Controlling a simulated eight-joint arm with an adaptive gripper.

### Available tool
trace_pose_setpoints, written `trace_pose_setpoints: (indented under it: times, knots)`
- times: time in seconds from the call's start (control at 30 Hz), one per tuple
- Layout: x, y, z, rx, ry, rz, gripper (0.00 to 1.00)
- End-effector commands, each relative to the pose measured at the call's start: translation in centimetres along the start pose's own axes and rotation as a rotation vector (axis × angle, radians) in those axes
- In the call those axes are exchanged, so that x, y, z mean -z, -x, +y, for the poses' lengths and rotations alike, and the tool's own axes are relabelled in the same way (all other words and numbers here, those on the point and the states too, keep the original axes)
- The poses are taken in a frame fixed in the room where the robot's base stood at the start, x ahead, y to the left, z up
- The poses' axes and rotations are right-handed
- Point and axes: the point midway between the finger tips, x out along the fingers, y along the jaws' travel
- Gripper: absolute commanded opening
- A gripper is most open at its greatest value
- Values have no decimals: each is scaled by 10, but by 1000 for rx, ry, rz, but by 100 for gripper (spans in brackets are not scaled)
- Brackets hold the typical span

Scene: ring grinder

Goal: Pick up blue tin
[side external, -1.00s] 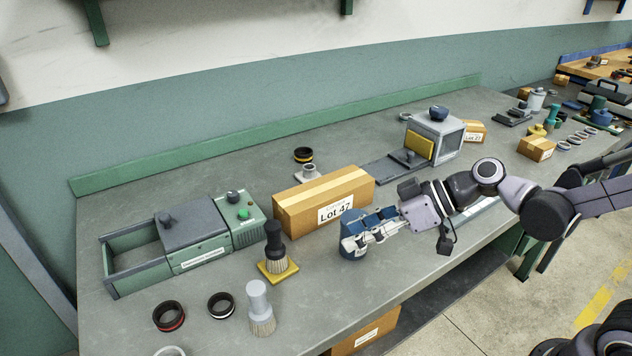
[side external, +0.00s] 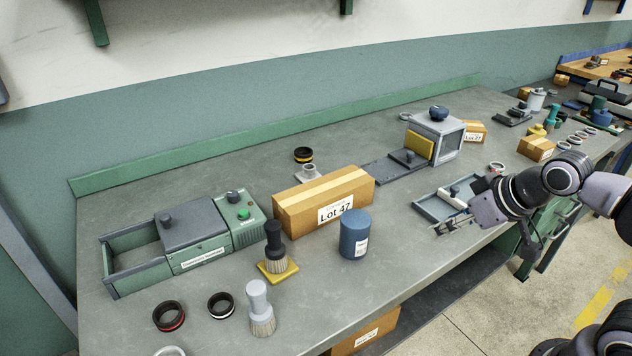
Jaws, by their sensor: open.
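The blue tin (side external: 354,236) stands upright on the grey bench, in front of the right end of the Lot 47 box. It has a plain blue lid and a small white label low on its right side. My gripper (side external: 440,230) is to the right of the tin, clear of it, over the near edge of a shallow grey tray (side external: 432,209). The gripper is open and holds nothing that I can see. Its fingers are small and partly hidden by the wrist.
The Lot 47 box (side external: 300,203) stands right behind the tin. Two brushes, a dark one (side external: 274,246) and a grey one (side external: 259,305), stand to the left. A green machine (side external: 180,240) is farther left. Bare bench lies between tin and gripper. The bench's front edge is close.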

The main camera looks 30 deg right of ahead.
Motion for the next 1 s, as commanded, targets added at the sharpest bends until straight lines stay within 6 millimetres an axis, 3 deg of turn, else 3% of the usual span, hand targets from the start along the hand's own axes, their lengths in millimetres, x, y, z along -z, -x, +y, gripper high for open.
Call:
trace_pose_setpoints:
  times: [0.4, 0.53, 0.87, 1.0]
  knots:
    - [0, 0, 0, 2, 1, -1, 47]
    - [0, 0, 0, 2, 1, -1, 82]
    - [1, 0, -1, 3, -2, -3, 82]
    - [10, 0, -5, 10, -66, -35, 82]
